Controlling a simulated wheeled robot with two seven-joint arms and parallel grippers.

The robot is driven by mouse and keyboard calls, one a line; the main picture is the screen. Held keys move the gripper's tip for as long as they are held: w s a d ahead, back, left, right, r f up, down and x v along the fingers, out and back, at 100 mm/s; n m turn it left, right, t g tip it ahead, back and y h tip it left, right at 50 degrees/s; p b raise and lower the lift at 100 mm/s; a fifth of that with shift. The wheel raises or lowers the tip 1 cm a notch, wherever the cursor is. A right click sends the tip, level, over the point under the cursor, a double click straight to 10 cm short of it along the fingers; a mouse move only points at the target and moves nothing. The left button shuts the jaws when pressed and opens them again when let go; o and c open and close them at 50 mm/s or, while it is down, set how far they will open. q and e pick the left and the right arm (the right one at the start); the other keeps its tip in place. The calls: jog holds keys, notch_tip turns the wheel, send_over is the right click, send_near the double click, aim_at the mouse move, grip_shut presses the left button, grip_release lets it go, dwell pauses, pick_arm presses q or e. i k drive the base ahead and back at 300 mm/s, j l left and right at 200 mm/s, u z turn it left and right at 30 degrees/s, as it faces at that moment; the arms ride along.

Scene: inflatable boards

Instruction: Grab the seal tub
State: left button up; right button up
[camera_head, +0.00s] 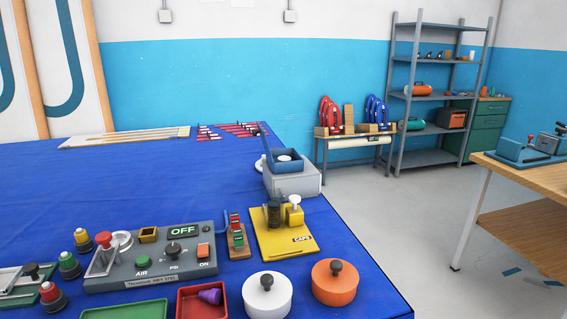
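Two round lidded tubs with dark knobs stand at the front right of the blue table (130,190). One is a white tub (262,303), cut by the bottom edge of the view. The other is an orange tub (333,290), right beside it near the table's right corner. Neither shows a readable label, so I cannot tell which is the seal tub. Neither of my grippers is in view.
A grey control box (150,284) reading OFF stands left of the tubs, with a red tray (188,306) in front. A yellow CAPS board (270,244) lies behind them. A grey-blue press (292,180) stands farther back. The table's middle left is clear.

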aim_at(285, 158)
jog(key=u, duration=0.7)
jog(key=l+u, duration=0.9)
jog(key=l, duration=0.15)
jog(key=k+l+u, duration=0.2)
jog(key=l+u, duration=0.2)
